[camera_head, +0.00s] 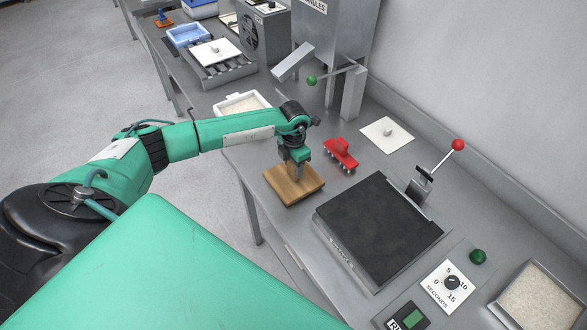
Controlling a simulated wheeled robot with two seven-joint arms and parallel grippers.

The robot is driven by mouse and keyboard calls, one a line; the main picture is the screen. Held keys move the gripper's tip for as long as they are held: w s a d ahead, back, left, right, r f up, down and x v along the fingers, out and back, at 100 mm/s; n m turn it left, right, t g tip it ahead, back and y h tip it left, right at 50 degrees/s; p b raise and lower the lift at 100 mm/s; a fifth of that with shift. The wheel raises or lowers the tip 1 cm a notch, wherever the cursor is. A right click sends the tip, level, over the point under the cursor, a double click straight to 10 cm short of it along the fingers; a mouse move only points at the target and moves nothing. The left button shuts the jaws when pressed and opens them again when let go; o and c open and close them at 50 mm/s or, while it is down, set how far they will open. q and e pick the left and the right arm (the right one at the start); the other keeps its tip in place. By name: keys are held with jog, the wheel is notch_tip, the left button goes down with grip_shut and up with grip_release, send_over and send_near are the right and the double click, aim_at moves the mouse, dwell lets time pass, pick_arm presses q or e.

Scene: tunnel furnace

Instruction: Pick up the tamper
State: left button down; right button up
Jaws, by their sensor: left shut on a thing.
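The tamper, a flat square wooden block (306,190), is near the table's front edge, left of the dark plate. My left gripper (293,174) points down over the middle of the block and is shut on its upper part, which the fingers mostly hide. I cannot tell whether the block rests on the table or is slightly above it. My right gripper is not in view.
The dark plate (382,228) with a red-knobbed lever (457,145) is to the right. A white tray (242,104) and a green-knobbed lever (312,80) are behind. A white plate (387,135) lies near the wall.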

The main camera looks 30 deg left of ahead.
pick_arm(q)
notch_tip(320, 180, up, 19)
jog(key=b, duration=0.6)
jog(key=shift+f, duration=0.2)
jog(key=c, duration=1.6)
grip_release()
